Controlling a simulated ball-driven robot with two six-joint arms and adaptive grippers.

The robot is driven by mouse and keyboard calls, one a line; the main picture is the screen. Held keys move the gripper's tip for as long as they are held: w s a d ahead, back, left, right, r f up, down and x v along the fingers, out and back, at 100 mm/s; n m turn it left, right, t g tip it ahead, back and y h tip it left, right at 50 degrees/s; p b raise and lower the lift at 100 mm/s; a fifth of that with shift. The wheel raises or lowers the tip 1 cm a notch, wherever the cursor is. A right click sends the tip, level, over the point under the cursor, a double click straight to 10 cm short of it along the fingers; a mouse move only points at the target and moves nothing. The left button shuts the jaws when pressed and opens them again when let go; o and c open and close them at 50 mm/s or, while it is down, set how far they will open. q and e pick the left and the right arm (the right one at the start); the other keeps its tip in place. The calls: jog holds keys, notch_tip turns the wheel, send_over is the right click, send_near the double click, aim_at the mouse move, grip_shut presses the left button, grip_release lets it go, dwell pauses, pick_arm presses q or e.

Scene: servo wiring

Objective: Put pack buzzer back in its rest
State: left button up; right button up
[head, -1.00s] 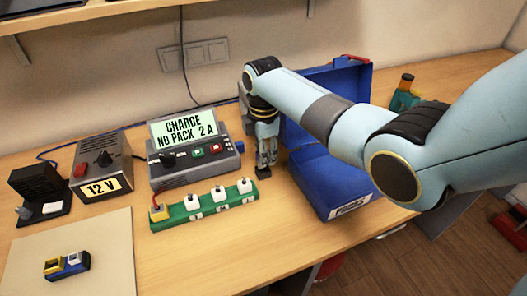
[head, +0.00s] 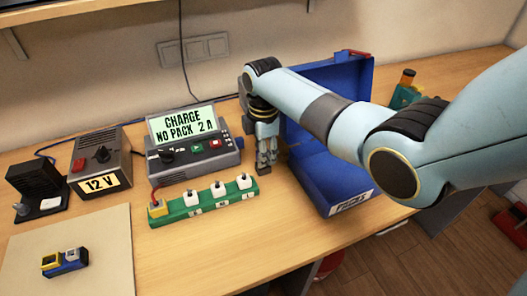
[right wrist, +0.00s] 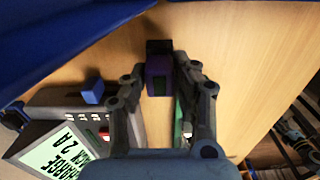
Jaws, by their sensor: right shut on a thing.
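My right gripper (head: 266,165) is low over the table, between the charger and the blue case. In the right wrist view its fingers (right wrist: 160,68) are shut on a small dark purple block (right wrist: 158,78), which looks like the pack buzzer. The block has a blackish far end. In the head view the fingers and wrist hide it, and I cannot tell whether it touches the table. I cannot make out a rest for it in either view. My left gripper is not in view.
The charger (head: 190,155) stands left of the gripper, with a green strip (head: 207,205) of white plugs in front. The open blue case (head: 330,185) is close on the right. A 12 V supply (head: 100,160) and a mat (head: 110,245) lie farther left. The front table middle is clear.

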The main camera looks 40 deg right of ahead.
jog(key=shift+f+b, duration=0.45)
jog(key=shift+f, duration=0.25)
jog(key=o, duration=1.1)
jog(key=shift+r, duration=0.1)
notch_tip(320, 180, up, 12)
jog(key=shift+s, duration=0.1)
